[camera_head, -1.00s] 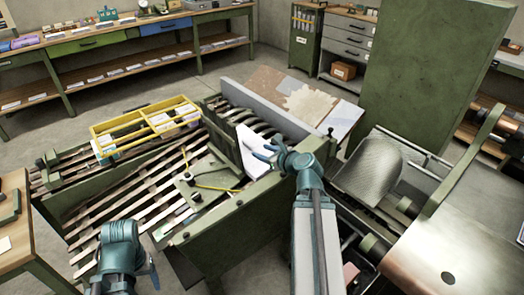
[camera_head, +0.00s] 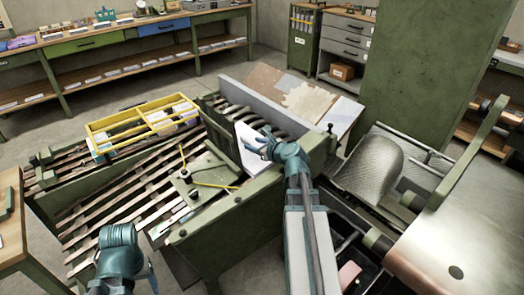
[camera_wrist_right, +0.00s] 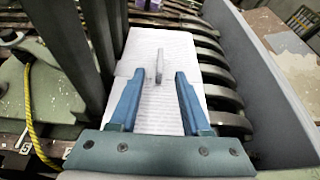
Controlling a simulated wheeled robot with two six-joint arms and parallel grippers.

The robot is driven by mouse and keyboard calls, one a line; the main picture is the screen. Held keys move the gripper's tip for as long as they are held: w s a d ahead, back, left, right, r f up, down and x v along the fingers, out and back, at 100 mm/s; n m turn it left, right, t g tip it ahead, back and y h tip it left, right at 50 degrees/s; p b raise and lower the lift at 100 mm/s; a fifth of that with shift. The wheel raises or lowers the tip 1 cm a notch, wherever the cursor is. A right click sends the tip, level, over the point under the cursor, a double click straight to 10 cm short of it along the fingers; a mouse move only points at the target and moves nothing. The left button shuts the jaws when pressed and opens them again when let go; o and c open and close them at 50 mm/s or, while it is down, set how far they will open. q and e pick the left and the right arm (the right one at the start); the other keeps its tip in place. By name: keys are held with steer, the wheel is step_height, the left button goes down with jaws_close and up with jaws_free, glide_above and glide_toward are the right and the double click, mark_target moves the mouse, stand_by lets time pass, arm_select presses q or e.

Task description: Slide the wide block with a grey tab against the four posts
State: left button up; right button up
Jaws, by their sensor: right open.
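The wide white block (camera_wrist_right: 150,105), which looks like a paper stack, lies flat beside the dark posts. Its upright grey tab (camera_wrist_right: 159,66) stands on top. The block also shows in the head view (camera_head: 249,158), partly covered by my right gripper. My right gripper (camera_wrist_right: 155,76) is open above the block, its blue fingers on either side of the line to the tab, with the tab just past the fingertips. Dark posts (camera_wrist_right: 65,45) rise along the block's left side; I cannot see all of them clearly. My left gripper (camera_head: 152,277) is low at the left, its jaws unclear.
A grey wall (camera_wrist_right: 268,85) runs along the right, with curved slats (camera_wrist_right: 215,72) between it and the block. A yellow-framed crate (camera_head: 142,124) stands on the slatted conveyor at left. A yellow cord (camera_wrist_right: 38,125) hangs left of the posts.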

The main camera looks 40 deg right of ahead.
mark_target(248, 142)
steer(key=b+x, duration=0.2)
steer(key=x, duration=0.5)
jaws_close()
stand_by(1.5)
